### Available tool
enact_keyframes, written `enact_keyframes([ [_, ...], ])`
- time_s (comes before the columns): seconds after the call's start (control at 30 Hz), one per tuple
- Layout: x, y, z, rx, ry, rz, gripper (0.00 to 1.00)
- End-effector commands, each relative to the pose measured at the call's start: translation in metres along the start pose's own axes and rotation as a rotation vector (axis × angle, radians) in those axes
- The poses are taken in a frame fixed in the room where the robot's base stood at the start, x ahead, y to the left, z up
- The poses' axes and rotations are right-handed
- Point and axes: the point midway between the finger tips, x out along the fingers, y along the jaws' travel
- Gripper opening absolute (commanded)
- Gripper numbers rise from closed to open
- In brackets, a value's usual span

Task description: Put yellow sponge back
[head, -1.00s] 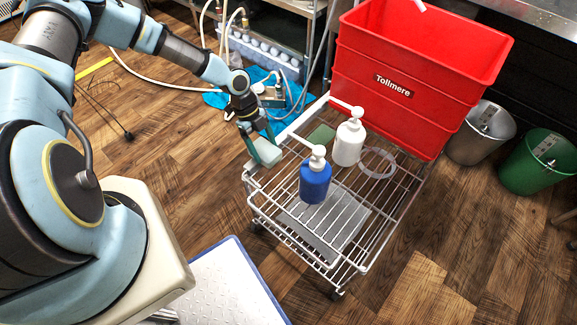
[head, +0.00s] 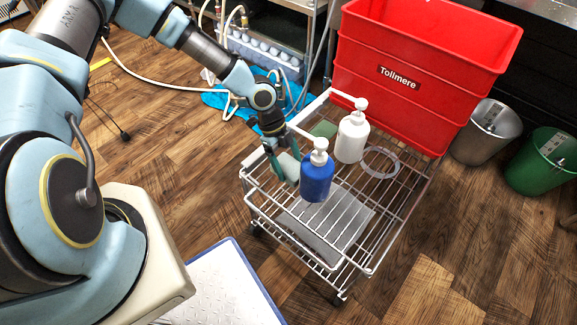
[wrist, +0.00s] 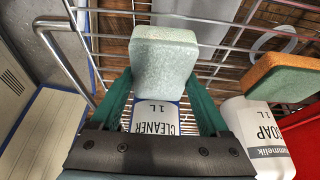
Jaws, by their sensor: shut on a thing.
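My gripper (head: 283,165) hangs over the near left part of the wire cart, just left of the blue bottle. Its teal fingers are shut on a block-shaped sponge (wrist: 164,62), with a pale green face toward the camera and a light tan edge. Little yellow shows on it, so I cannot confirm its colour. In the head view the sponge (head: 290,168) is partly hidden by the fingers. A second sponge (wrist: 283,78), orange-brown with a green top, is at the right in the wrist view. In the head view its green top (head: 323,130) shows behind the blue bottle.
The wire cart (head: 375,255) bears a blue pump bottle (head: 317,178) labelled CLEANER, a white pump bottle (head: 351,138) labelled SOAP, and a clear ring (head: 381,162). A red Tollmere crate (head: 400,105) stands behind. Two bins stand at the right. The cart's near right wires are bare.

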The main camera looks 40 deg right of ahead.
Motion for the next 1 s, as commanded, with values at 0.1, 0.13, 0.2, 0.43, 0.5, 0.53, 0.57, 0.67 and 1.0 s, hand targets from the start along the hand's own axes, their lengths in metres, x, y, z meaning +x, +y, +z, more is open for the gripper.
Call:
enact_keyframes([
  [0.1, -0.001, 0.0, 0.0, 0.0, -0.001, 0.0, 0.18],
  [0.13, -0.001, 0.0, 0.0, 0.0, -0.001, 0.0, 0.18],
  [0.2, 0.0, 0.0, 0.001, 0.0, -0.001, 0.0, 0.8],
  [0.43, 0.0, 0.0, 0.001, 0.0, -0.001, 0.0, 1.0],
  [0.5, 0.0, 0.0, 0.001, 0.0, -0.001, 0.0, 1.0],
  [0.53, 0.0, 0.0, 0.001, 0.0, -0.001, 0.0, 1.0],
  [0.57, 0.0, 0.0, 0.001, 0.0, -0.001, 0.0, 1.0],
  [0.67, -0.003, 0.0, 0.001, 0.0, -0.001, 0.0, 1.0],
  [1.0, -0.059, -0.001, 0.001, -0.002, -0.003, -0.003, 1.0],
])
